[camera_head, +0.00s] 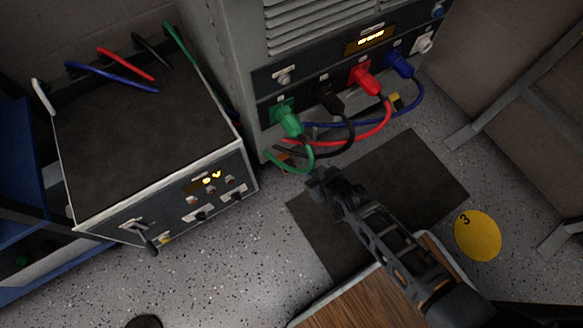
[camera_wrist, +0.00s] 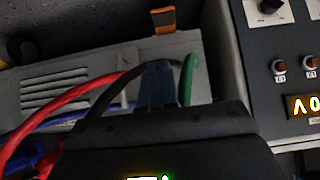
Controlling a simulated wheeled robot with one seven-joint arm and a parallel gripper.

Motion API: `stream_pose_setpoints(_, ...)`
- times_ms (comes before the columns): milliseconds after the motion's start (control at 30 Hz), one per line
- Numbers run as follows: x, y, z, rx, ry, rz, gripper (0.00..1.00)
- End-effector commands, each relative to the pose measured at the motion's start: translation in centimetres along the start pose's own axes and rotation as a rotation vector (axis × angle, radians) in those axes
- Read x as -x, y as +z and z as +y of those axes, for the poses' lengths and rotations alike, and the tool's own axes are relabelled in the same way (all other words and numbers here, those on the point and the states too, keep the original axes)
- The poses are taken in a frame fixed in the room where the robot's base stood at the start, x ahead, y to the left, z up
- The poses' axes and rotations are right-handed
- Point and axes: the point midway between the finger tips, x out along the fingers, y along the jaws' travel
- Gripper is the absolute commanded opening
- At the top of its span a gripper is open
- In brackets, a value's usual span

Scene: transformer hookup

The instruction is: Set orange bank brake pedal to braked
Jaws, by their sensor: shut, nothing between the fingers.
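An orange pedal (camera_wrist: 163,20) shows at the top middle of the wrist view, at the edge of the grey bank cabinet. In the head view a small orange piece (camera_head: 284,157) shows low on the cabinet, partly hidden behind the green cable. I cannot tell whether the pedal is up or pressed. My gripper (camera_head: 317,182) is shut and empty, low over the floor just right of and below the orange piece. Its fingers also show in the wrist view (camera_wrist: 157,84), below the pedal and apart from it in the picture.
Green, black, red and blue cables (camera_head: 378,125) loop from the cabinet front near my gripper. A test unit (camera_head: 140,130) with a lit display stands at left. A dark mat (camera_head: 420,180) and a yellow floor disc marked 3 (camera_head: 478,236) lie at right. A wooden top (camera_head: 360,305) is in front.

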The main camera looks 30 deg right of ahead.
Motion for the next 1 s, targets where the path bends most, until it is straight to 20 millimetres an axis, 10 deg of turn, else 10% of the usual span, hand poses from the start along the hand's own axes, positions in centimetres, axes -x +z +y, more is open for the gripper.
stream_pose_setpoints(567, -1.5, 0.0, 0.0, -0.001, -0.001, -0.007, 0.0)
stream_pose_setpoints(1000, -9.6, 0.3, 0.0, -0.001, -0.001, -0.007, 0.0)
